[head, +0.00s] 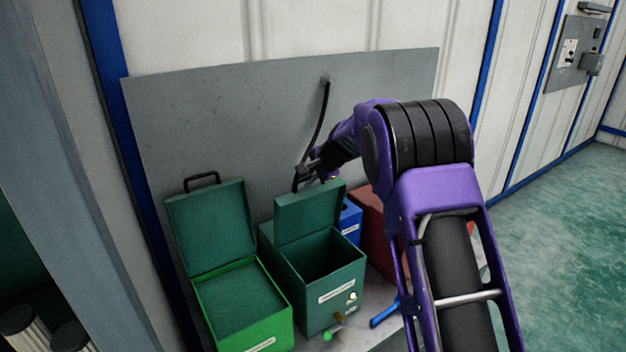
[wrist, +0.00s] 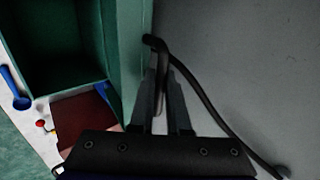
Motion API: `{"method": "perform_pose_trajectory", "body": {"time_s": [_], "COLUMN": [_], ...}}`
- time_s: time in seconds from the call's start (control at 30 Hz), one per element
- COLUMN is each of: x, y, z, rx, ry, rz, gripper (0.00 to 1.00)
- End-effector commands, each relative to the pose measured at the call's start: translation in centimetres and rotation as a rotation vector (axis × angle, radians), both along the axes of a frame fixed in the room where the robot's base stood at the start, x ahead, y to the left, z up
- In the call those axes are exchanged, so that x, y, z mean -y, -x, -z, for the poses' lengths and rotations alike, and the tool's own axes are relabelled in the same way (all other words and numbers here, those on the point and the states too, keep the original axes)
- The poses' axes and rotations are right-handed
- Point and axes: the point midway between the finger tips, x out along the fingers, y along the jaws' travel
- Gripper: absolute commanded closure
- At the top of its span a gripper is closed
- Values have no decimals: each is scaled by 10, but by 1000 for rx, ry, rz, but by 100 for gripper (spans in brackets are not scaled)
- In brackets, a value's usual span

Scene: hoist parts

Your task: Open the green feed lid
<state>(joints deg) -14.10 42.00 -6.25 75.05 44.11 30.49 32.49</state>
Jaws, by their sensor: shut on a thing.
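Two green boxes have raised lids. The dark green box (head: 342,277) in the middle is open, and its lid (head: 308,211) stands up at its back edge. The brighter green box (head: 262,320) at left has its dark green lid (head: 208,228) standing open, with a black handle on top. Their labels are too small to read. My gripper (head: 306,176) is at the top of the middle lid, shut on its black handle (head: 296,181). In the wrist view the fingers (wrist: 163,100) close around a black bar beside the lid (wrist: 133,45).
A grey panel (head: 230,120) stands close behind the boxes. A black cable (head: 322,115) hangs from it down to near my gripper. A blue box (head: 350,218) and a red box (head: 372,215) stand to the right, partly behind my arm. A blue tool (head: 384,313) lies in front.

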Motion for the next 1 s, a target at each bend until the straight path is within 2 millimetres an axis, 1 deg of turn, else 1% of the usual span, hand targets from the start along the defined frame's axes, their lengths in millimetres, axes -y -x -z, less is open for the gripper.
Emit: {"method": "perform_pose_trajectory", "body": {"time_s": [0.13,0.73,0.77,0.8,0.9,1.0], "x": [-4,-5,-5,-5,-5,-4], "y": [-1,-2,-2,-2,-2,-2], "z": [-1,0,0,0,1,2], "rx": [-20,-38,-38,-38,-38,-41], "ry": [15,25,25,25,25,26], "rz": [-3,-2,-2,-2,-2,-3], "gripper": [100,100,80,73,56,56]}}
